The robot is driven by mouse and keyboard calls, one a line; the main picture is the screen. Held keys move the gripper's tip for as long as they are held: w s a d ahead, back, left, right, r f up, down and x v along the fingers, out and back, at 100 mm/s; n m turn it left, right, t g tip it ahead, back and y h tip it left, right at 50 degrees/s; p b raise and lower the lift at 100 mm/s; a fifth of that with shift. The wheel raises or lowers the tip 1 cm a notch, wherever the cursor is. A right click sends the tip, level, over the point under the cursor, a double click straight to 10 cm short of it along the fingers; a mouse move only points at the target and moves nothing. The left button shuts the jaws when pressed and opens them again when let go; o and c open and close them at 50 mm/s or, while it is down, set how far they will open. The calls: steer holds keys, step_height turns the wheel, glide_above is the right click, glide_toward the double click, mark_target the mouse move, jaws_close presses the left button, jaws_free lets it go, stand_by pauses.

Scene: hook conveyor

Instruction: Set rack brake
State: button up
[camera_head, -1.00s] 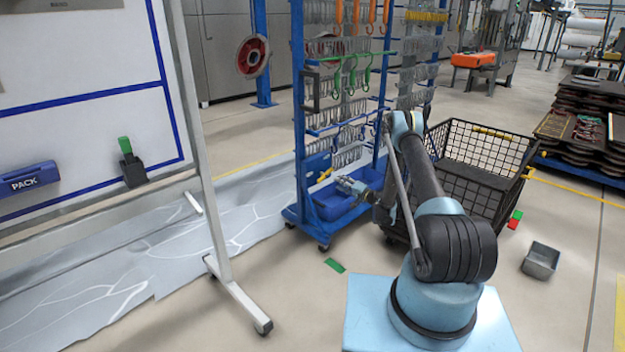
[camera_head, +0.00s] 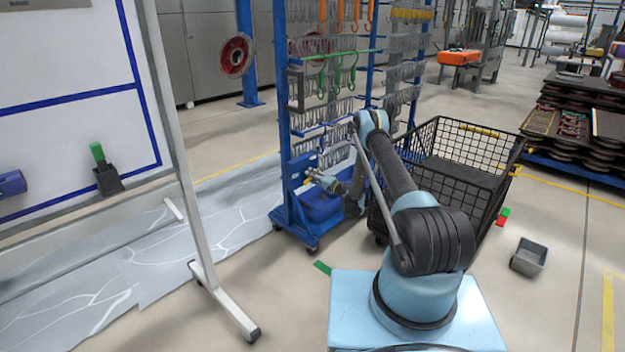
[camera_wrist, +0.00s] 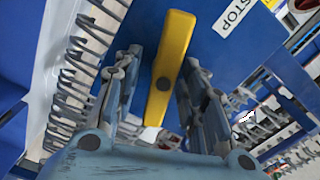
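The blue rack (camera_head: 292,200) hung with metal hooks stands on casters at the middle of the head view. In the wrist view, a yellow brake lever (camera_wrist: 170,60) with a dark pivot spot is mounted on a blue panel (camera_wrist: 225,60). A white STOP label (camera_wrist: 236,14) is on the panel, right of the lever's upper end. My gripper (camera_wrist: 162,62) is open, with one finger on each side of the lever. I cannot tell whether either finger touches it. In the head view, my gripper (camera_head: 318,178) is at the rack's lower front, and the lever is mostly hidden there.
A black wire cart (camera_head: 470,165) stands just right of the rack, close to my arm. A whiteboard on a white stand (camera_head: 190,190) is at left. A grey bin (camera_head: 529,257) and green and red pieces (camera_head: 503,218) lie on the floor at right.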

jaws_close()
steer(key=shift+s, duration=0.1)
steer(key=shift+f+m, duration=0.1)
steer(key=shift+m, duration=2)
jaws_free()
